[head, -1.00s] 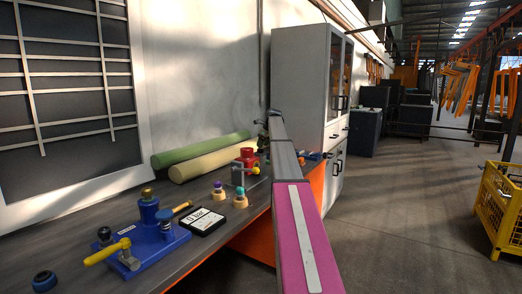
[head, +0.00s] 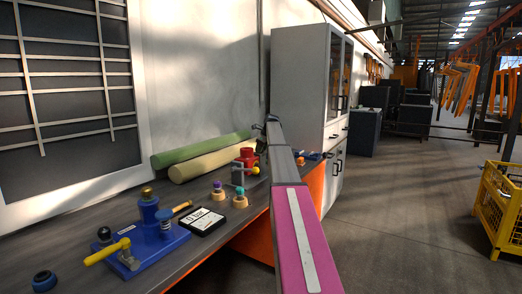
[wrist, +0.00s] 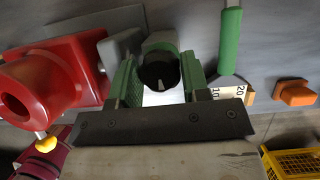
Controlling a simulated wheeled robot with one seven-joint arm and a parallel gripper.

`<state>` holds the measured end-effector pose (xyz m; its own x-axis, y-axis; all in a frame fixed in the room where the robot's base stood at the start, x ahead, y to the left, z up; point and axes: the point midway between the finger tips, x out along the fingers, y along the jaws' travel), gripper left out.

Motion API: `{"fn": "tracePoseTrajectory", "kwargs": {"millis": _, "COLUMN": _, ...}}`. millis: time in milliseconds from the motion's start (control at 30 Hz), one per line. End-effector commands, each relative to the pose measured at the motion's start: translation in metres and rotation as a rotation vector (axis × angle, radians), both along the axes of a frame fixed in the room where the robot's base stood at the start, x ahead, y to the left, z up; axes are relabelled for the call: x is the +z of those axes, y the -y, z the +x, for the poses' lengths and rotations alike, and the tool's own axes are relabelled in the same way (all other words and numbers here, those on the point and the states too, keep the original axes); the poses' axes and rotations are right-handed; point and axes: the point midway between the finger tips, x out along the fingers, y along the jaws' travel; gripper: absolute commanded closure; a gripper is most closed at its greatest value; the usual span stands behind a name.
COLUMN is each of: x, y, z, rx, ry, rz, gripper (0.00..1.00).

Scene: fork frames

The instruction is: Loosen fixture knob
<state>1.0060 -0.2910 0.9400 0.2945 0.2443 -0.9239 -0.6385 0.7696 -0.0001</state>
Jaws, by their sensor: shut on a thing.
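In the wrist view, a round black knob (wrist: 158,76) sits between the two green fingers of my gripper (wrist: 159,82). My gripper is shut on this knob. A green rounded part (wrist: 160,42) shows just behind the knob. The knob's sides are partly hidden by the fingers. In the head view my arm runs away over the bench, and the gripper and knob cannot be made out.
A red fixture (wrist: 50,80) with a yellow ball (wrist: 45,143) is close left of my gripper. A green-handled tool (wrist: 230,40) and an orange block (wrist: 295,93) lie right. The bench (head: 60,240) also bears a blue fixture (head: 150,245) and a gauge (head: 202,221).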

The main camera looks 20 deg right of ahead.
Motion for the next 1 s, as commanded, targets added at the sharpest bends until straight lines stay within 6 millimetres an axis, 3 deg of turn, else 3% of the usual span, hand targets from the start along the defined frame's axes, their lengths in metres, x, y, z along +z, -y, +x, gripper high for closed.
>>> {"fn": "tracePoseTrajectory", "kwargs": {"millis": 267, "x": 0.0005, "y": 0.0013, "z": 0.0019, "rx": 0.154, "ry": 0.0, "rz": 0.0, "gripper": 0.81}}
{"fn": "tracePoseTrajectory", "kwargs": {"millis": 1000, "x": 0.0005, "y": 0.0018, "z": 0.0049, "rx": 0.849, "ry": 0.0, "rz": 0.002, "gripper": 0.81}}
